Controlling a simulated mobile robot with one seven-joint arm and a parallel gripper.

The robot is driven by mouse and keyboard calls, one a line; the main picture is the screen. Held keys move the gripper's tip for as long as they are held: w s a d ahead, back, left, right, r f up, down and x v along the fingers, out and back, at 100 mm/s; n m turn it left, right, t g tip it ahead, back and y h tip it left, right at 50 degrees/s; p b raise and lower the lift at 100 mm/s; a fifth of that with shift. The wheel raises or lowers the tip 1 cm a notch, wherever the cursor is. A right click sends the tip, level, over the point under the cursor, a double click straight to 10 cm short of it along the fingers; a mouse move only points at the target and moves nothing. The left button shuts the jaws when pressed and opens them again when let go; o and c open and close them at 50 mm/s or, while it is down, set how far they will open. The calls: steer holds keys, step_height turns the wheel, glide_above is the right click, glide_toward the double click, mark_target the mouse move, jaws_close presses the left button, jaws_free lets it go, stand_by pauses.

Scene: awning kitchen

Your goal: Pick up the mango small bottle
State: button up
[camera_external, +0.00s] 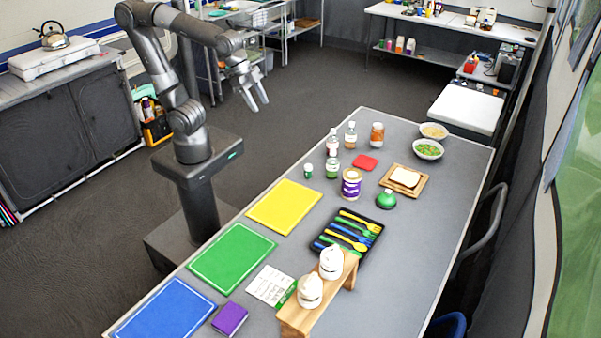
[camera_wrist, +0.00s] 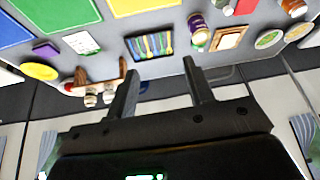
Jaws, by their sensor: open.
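Several small bottles stand together at the far part of the grey table in the external view. I cannot tell which one is the mango small bottle; the labels are too small to read. My gripper (camera_external: 260,105) is open and empty, in the air left of the table and apart from the bottles. Its open fingers also show in the wrist view (camera_wrist: 160,70).
On the table (camera_external: 400,285) are yellow (camera_external: 284,206), green (camera_external: 231,257) and blue (camera_external: 165,313) mats. A black cutlery tray (camera_external: 347,232), a wooden stand (camera_external: 296,318), a purple-labelled jar (camera_external: 351,183), a bread board (camera_external: 421,187) and two bowls (camera_external: 428,149) also stand there.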

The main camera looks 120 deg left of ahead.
steer(key=w+a+f+n, duration=0.2)
steer(key=w+a, duration=0.7)
steer(key=a, duration=0.3)
steer(key=n+g+y, duration=0.2)
steer(key=n, duration=0.2)
glide_toward(352, 123)
steer(key=x, duration=0.4)
steer(key=shift+a+f, duration=0.1)
steer(key=shift+f, duration=0.2)
steer(key=shift+x, duration=2.9)
steer(key=shift+a, duration=0.15)
steer(key=shift+s, duration=0.1)
jaws_close()
